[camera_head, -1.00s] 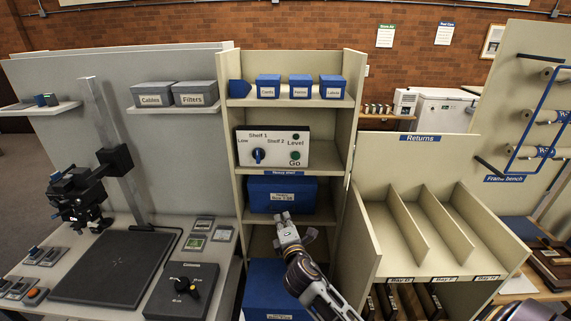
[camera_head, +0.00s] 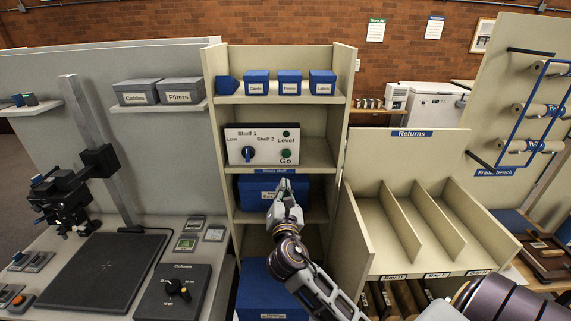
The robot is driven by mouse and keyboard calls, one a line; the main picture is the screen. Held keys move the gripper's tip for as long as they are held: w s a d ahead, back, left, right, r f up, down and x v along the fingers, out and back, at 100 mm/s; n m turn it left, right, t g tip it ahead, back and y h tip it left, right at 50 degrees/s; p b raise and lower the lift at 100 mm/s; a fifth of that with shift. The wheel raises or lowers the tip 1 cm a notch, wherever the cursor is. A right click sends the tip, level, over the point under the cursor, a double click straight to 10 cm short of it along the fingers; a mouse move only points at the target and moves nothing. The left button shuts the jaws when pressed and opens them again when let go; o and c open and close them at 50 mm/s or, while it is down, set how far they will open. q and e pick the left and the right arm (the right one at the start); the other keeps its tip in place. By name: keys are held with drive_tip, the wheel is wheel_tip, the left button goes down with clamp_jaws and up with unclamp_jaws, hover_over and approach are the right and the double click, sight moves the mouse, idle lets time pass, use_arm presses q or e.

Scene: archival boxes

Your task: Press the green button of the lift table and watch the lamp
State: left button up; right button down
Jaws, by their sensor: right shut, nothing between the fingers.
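A white control panel (camera_head: 262,146) stands on a shelf of the beige rack. It carries a blue selector knob (camera_head: 248,154) on the left, marked Low, Shelf 1 and Shelf 2. The green Go button (camera_head: 286,155) is at its lower right. The small Level lamp (camera_head: 286,134) above it looks dark. My right gripper (camera_head: 283,186) is shut and empty, pointing up just below the Go button, in front of the blue box on the shelf underneath. I cannot tell its exact distance from the button. My left gripper is not in view.
A large blue box (camera_head: 256,192) sits below the panel, partly hidden by my gripper. Small blue boxes (camera_head: 289,82) line the top shelf. The Returns rack (camera_head: 412,134) stands close on the right. A copy stand with a dark baseboard (camera_head: 92,272) is on the left.

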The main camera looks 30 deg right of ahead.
sight(286, 158)
drive_tip(key=shift+s+d+f+n+g+h, duration=0.15)
drive_tip(key=shift+d+n, duration=0.1)
drive_tip(key=shift+n, duration=0.75)
drive_tip(key=shift+s+d+f+n+g+h, duration=0.15)
drive_tip(key=shift+d+n, duration=0.1)
drive_tip(key=shift+n, duration=0.75)
drive_tip(key=shift+w+r, duration=0.1)
drive_tip(key=shift+p+x, duration=1.15)
drive_tip(key=shift+x, duration=5.8)
